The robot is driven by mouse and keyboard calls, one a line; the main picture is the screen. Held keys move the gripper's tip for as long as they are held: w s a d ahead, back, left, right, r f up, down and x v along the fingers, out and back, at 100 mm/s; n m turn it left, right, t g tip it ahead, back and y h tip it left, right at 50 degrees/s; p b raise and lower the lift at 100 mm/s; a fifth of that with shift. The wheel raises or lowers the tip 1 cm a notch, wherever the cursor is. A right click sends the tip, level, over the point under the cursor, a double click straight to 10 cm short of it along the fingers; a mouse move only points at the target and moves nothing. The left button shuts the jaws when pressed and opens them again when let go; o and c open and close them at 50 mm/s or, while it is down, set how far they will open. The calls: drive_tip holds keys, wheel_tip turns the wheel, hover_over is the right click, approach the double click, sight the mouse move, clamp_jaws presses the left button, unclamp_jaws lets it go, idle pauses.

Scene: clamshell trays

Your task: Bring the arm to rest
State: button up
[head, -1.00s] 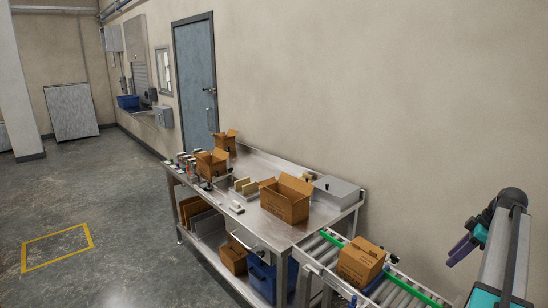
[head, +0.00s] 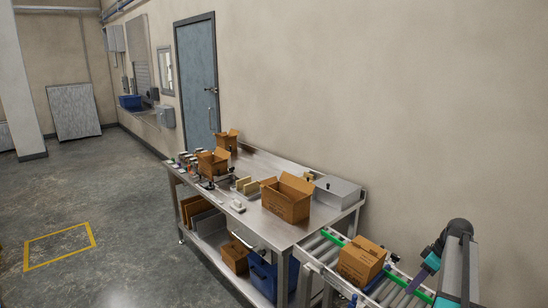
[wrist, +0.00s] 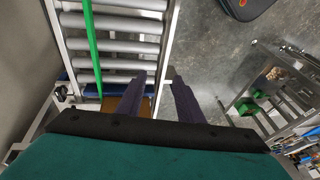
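My gripper (wrist: 155,82) shows in the wrist view as two dark purple fingers, apart, with nothing held between them. In the head view my gripper (head: 421,274) is at the right, above the roller conveyor (head: 337,232) and to the right of a closed cardboard box (head: 361,262) that stands on the rollers. The wrist view looks down on the rollers (wrist: 112,46) with their green rail. A brown strip, seemingly cardboard (wrist: 145,108), shows low between the fingers, mostly hidden by my gripper.
A steel table (head: 245,222) adjoins the conveyor, with an open cardboard box (head: 287,200), a grey case (head: 338,191) and smaller boxes on it. A blue bin (head: 262,276) is on its lower shelf. The wall is close behind. Floor at the left is clear.

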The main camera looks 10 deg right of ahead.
drive_tip(key=s+a+f+m+g, duration=0.2)
drive_tip(key=s+a+f, duration=0.1)
drive_tip(key=a+f, duration=0.95)
drive_tip(key=s+a+f+m+g, duration=0.1)
drive_tip(key=s+a+f+g, duration=0.15)
drive_tip(key=a+f, duration=1.05)
drive_tip(key=s+a+f+m+g+h, duration=0.1)
drive_tip(key=s+a+f, duration=0.4)
drive_tip(key=s, duration=0.4)
drive_tip(key=s+a+f+m+g+h, duration=0.1)
drive_tip(key=s+a+f, duration=0.3)
drive_tip(key=s+a, duration=0.35)
drive_tip(key=s+a+f+m+g+h, duration=0.15)
drive_tip(key=s+a+f, duration=0.3)
drive_tip(key=s, duration=0.55)
wheel_tip(320, 180, down, 9)
drive_tip(key=b, duration=1)
drive_tip(key=shift+w+a, duration=0.2)
drive_tip(key=shift+a, duration=0.1)
